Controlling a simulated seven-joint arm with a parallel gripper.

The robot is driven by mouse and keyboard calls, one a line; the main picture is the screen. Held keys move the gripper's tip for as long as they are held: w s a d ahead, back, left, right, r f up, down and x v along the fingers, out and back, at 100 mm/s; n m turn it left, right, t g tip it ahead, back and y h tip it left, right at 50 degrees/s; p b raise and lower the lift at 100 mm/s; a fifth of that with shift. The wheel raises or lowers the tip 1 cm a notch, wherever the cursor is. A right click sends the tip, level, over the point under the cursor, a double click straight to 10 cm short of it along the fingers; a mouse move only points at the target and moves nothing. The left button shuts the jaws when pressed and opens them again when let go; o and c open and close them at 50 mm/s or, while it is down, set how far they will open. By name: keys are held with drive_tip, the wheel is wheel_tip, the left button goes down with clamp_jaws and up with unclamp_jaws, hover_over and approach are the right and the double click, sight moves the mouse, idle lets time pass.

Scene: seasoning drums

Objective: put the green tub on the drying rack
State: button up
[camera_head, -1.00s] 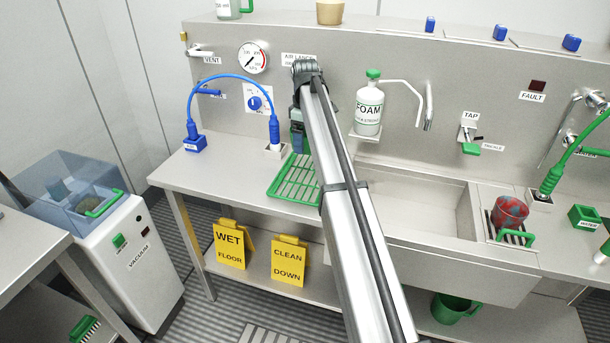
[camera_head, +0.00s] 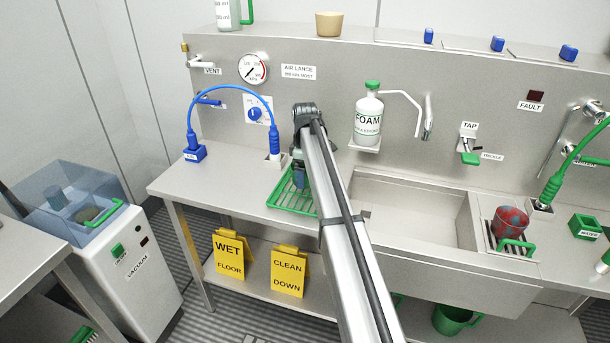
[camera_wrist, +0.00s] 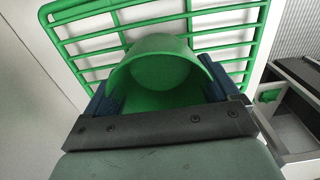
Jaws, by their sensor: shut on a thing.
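The green tub (camera_wrist: 163,75) sits between the two fingers of my gripper (camera_wrist: 160,97) in the wrist view. My gripper is shut on it. The green drying rack (camera_wrist: 85,47) is a wire grid behind and around the tub in that view. I cannot tell whether the tub touches the rack. In the head view the drying rack (camera_head: 282,197) lies on the steel bench, left of the sink. There my gripper (camera_head: 301,187) is low over the rack, and my arm hides the tub and the rack's right part.
The sink (camera_head: 410,210) is right of my arm. A foam bottle (camera_head: 368,118) stands on a small wall shelf. A blue hose (camera_head: 232,78) arches over the bench left of the rack. The bench's left part (camera_head: 205,185) is clear. A red patterned cup (camera_head: 509,220) stands right of the sink.

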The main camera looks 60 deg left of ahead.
drive_tip(key=shift+f, duration=0.45)
drive_tip(key=o, duration=1)
drive_tip(key=shift+f, duration=0.1)
drive_tip(key=shift+o, duration=0.2)
wheel_tip(320, 180, up, 12)
